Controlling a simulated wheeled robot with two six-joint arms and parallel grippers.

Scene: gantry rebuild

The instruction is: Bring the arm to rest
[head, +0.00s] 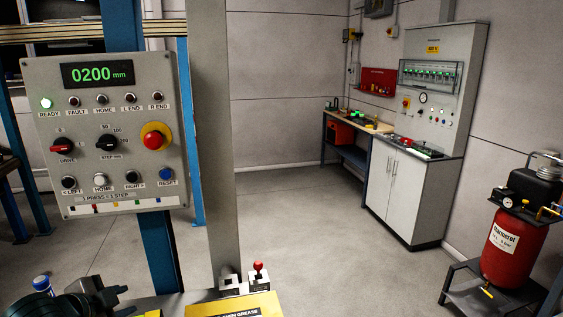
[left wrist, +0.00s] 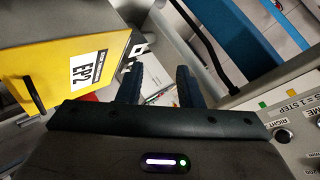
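My left gripper (head: 98,294) is dark and low at the left of the head view, below the control panel and partly cut off by the bottom edge. In the left wrist view, its two black fingers (left wrist: 158,74) stand apart, with nothing held between them. A white surface with small coloured marks shows behind the gap. My right gripper is in neither view.
A grey control panel (head: 110,190) reads 0200 mm, with its READY lamp lit. A yellow box (head: 235,305) labelled for grease and a red-knobbed lever (head: 258,267) are low centre. A white cabinet (head: 405,190) and red tank (head: 512,250) stand right. The middle floor is clear.

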